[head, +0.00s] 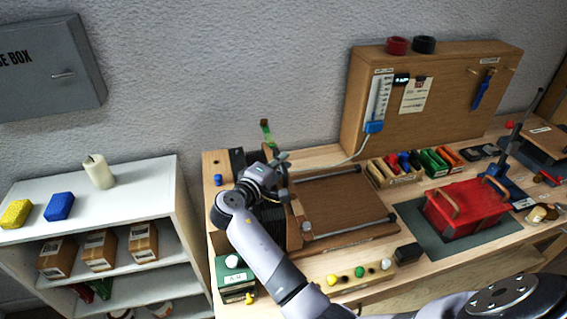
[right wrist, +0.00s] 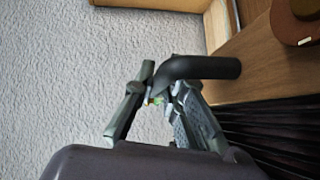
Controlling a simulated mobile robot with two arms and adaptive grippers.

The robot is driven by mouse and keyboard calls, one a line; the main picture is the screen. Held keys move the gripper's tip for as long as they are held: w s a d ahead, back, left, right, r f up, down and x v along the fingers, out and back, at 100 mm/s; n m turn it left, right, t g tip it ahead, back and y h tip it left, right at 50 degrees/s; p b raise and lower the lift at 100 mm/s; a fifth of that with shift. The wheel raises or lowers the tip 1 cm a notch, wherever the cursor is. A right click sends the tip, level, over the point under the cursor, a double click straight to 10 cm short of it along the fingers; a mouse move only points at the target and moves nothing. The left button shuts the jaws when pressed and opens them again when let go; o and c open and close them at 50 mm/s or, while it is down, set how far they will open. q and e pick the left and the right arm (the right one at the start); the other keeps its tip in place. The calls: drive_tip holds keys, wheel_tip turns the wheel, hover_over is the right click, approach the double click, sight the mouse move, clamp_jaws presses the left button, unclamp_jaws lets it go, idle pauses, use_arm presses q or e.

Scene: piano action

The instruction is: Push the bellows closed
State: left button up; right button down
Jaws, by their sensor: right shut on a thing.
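The bellows (head: 268,214) has black pleats and stands at the left of the bench, partly hidden by my arm. Its upright wooden end board (head: 293,228) faces a flat wooden bed. The pleats also show at the lower right of the right wrist view (right wrist: 268,130). My right gripper (head: 283,162) is above the bellows. In the right wrist view its fingers (right wrist: 152,92) are shut on a bent black handle (right wrist: 205,67). The handle's far joint is not clear. My left gripper is not in view.
Metal rods (head: 350,229) run along the brown bed (head: 345,205). A red box (head: 465,207) with wooden handles stands at the right. A strip with coloured knobs (head: 362,275) lies in front. A tall wooden panel (head: 440,100) stands behind, and a white shelf (head: 130,200) at left.

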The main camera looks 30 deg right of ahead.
drive_tip(key=shift+a+f, duration=0.1)
drive_tip(key=shift+a, duration=0.15)
drive_tip(key=c, duration=2)
unclamp_jaws()
drive_tip(key=shift+c, duration=0.2)
drive_tip(key=o, duration=0.4)
drive_tip(key=shift+w+a, duration=0.1)
drive_tip(key=shift+a, duration=0.1)
drive_tip(key=shift+d, duration=0.15)
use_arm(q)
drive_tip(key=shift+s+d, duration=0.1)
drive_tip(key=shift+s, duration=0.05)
use_arm(e)
drive_tip(key=shift+d+r, duration=0.1)
drive_tip(key=shift+r, duration=0.1)
